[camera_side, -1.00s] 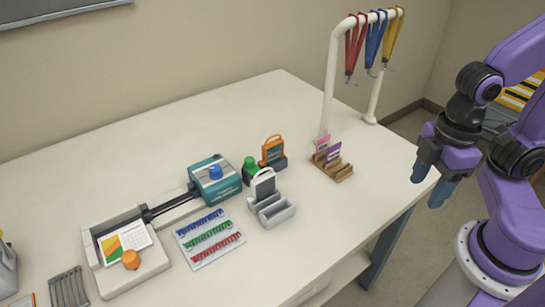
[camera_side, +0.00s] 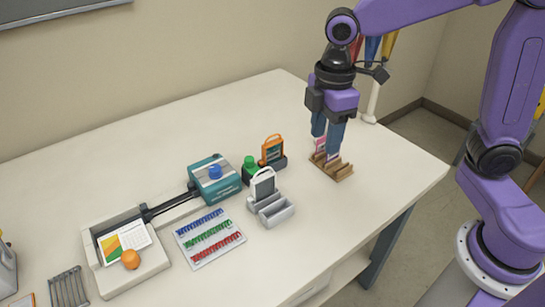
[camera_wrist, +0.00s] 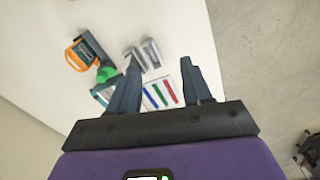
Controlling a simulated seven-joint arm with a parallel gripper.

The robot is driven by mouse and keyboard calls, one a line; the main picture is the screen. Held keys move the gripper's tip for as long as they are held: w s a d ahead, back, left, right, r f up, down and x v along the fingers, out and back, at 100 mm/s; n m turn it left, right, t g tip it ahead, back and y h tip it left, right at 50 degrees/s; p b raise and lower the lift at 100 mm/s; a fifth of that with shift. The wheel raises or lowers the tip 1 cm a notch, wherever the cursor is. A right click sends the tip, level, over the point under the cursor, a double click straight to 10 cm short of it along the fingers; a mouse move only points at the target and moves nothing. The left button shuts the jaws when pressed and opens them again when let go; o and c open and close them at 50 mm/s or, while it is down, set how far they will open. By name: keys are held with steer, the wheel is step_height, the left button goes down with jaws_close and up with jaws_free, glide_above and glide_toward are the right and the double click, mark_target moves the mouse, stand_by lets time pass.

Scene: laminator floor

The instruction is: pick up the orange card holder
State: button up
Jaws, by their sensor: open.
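The orange card holder (camera_side: 272,150) stands upright in a dark stand (camera_side: 279,163) on the table, behind the green-knobbed item. In the wrist view the orange card holder (camera_wrist: 79,56) is at the upper left, left of my fingers. My gripper (camera_side: 327,143) is open, pointing down over the wooden rack, to the right of the orange card holder and apart from it. In the wrist view my gripper's two fingers (camera_wrist: 161,90) are spread with nothing held between them.
A white card holder (camera_side: 263,186) with a grey tray (camera_side: 275,211) stands in front. A green knob (camera_side: 251,165) is close beside the orange holder. The wooden rack (camera_side: 337,170) is under my gripper. A teal device (camera_side: 215,183) sits to the left. The table's back is clear.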

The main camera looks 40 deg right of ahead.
steer(key=w+n, duration=0.2)
steer(key=w, duration=1.1)
glide_toward(272, 142)
steer(key=shift+n, duration=0.4)
steer(key=f, duration=0.6)
steer(key=shift+a+f, duration=0.2)
steer(key=shift+a, duration=0.05)
steer(key=shift+d+f, duration=0.2)
steer(key=shift+f, duration=2.5)
jaws_close()
